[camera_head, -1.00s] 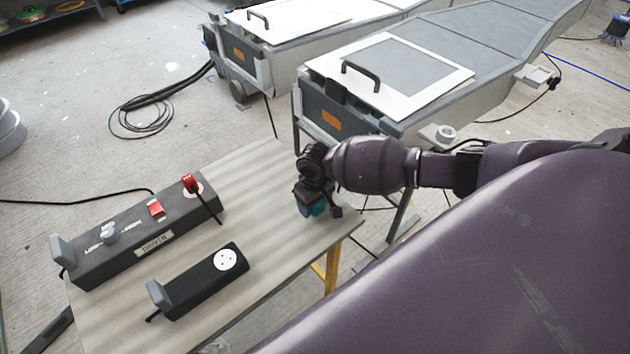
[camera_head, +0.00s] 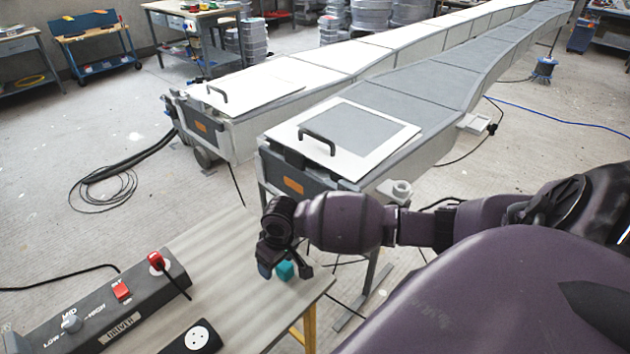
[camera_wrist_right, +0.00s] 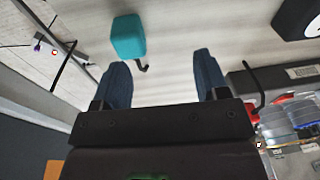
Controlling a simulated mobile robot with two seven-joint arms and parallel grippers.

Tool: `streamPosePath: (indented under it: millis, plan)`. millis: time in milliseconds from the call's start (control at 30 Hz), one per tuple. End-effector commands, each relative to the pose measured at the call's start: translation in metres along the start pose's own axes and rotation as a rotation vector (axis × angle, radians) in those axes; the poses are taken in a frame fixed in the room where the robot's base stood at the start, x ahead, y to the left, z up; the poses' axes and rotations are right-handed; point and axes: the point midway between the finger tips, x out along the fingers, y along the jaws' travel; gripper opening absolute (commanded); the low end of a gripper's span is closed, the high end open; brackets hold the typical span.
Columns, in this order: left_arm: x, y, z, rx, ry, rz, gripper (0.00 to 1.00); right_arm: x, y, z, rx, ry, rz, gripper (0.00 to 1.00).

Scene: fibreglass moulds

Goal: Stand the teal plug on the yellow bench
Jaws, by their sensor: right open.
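The teal plug (camera_head: 285,270) is near the right end of the pale-topped bench (camera_head: 222,248), which has a yellow leg (camera_head: 310,326). My right gripper (camera_head: 285,273) is at the plug in the head view and partly covers it. In the right wrist view the teal plug (camera_wrist_right: 128,37) shows as a block with a short dark piece at its lower end. It lies beyond the open, empty fingers of my right gripper (camera_wrist_right: 162,78), toward the left finger, apart from both. I cannot tell for certain whether it stands upright. My left gripper is out of view.
A dark driver box (camera_head: 110,305) with a red switch and red plug lies on the bench's left part. A black socket block (camera_head: 197,338) is near the front. Long grey moulds (camera_head: 425,85) stand behind the bench. Bare bench top lies between box and gripper.

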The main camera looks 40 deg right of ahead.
Motion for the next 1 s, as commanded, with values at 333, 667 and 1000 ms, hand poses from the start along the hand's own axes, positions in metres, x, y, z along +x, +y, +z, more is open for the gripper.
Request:
streamPosePath:
  millis: [333, 667, 1000]
  plan:
    - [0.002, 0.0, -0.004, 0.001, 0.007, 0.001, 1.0, 0.049, -0.065, 0.061, -0.034, 0.38, -0.151, 0.68]
    - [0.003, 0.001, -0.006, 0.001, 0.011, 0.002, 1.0, 0.037, -0.058, 0.128, 0.008, 0.73, -0.014, 0.68]
    - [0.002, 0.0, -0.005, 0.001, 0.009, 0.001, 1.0, 0.014, -0.03, 0.182, -0.002, 0.87, 0.197, 0.68]
